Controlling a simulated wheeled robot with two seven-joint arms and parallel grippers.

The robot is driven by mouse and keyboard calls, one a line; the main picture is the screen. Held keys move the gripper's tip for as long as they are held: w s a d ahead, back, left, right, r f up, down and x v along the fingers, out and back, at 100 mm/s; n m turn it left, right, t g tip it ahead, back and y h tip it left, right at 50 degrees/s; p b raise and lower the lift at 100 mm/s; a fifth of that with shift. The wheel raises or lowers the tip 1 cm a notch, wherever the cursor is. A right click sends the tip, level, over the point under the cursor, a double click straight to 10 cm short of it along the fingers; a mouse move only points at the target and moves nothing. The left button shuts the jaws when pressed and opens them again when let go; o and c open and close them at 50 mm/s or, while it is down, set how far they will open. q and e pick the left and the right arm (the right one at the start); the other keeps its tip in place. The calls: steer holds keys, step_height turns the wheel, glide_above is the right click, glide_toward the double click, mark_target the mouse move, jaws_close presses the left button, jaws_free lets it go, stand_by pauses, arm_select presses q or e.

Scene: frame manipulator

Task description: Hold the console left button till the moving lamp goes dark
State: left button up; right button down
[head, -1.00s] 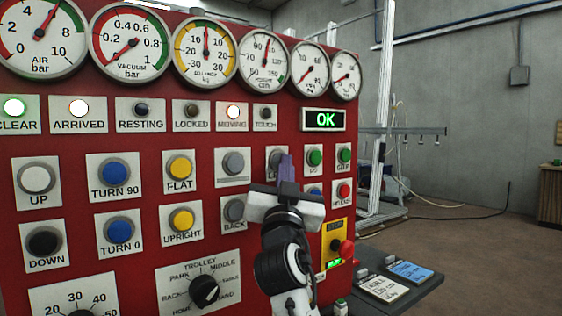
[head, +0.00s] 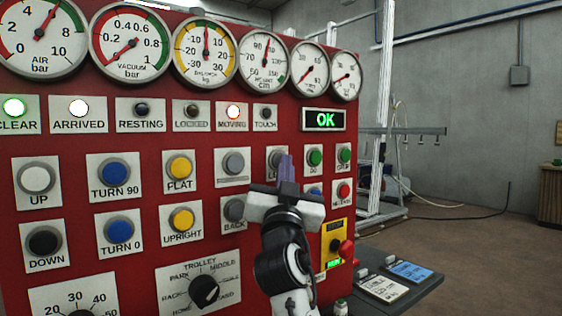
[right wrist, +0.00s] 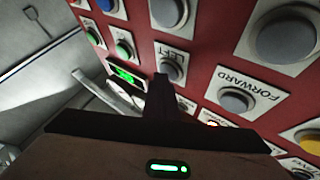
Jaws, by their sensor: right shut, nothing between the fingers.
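The red console (head: 140,190) fills the left of the head view. Its grey left button (head: 273,160) is mostly hidden behind my right gripper (head: 286,160); in the right wrist view the button (right wrist: 172,68) shows beside its LEFT label. My right gripper is shut and empty. Its fingertips (right wrist: 162,80) overlap the button's near edge in the wrist view; I cannot tell whether they press it. The moving lamp (head: 233,111) glows. My left gripper is not in view.
Grey forward button (head: 234,163) and green buttons flank the left button. Clear (head: 14,107) and arrived (head: 78,109) lamps are lit, and the display (head: 325,120) reads OK. A red stop knob (head: 346,249) sticks out at lower right. A dark shelf (head: 425,282) holds cards.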

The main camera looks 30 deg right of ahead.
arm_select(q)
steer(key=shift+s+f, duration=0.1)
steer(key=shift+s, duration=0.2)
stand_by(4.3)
arm_select(e)
steer(key=shift+s, duration=0.15)
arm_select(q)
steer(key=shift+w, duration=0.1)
arm_select(e)
steer(key=shift+s, duration=0.65)
arm_select(q)
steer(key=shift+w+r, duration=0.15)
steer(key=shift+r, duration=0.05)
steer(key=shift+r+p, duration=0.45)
steer(key=shift+p, duration=0.15)
arm_select(e)
steer(key=s, duration=0.5)
steer(key=shift+d, duration=0.3)
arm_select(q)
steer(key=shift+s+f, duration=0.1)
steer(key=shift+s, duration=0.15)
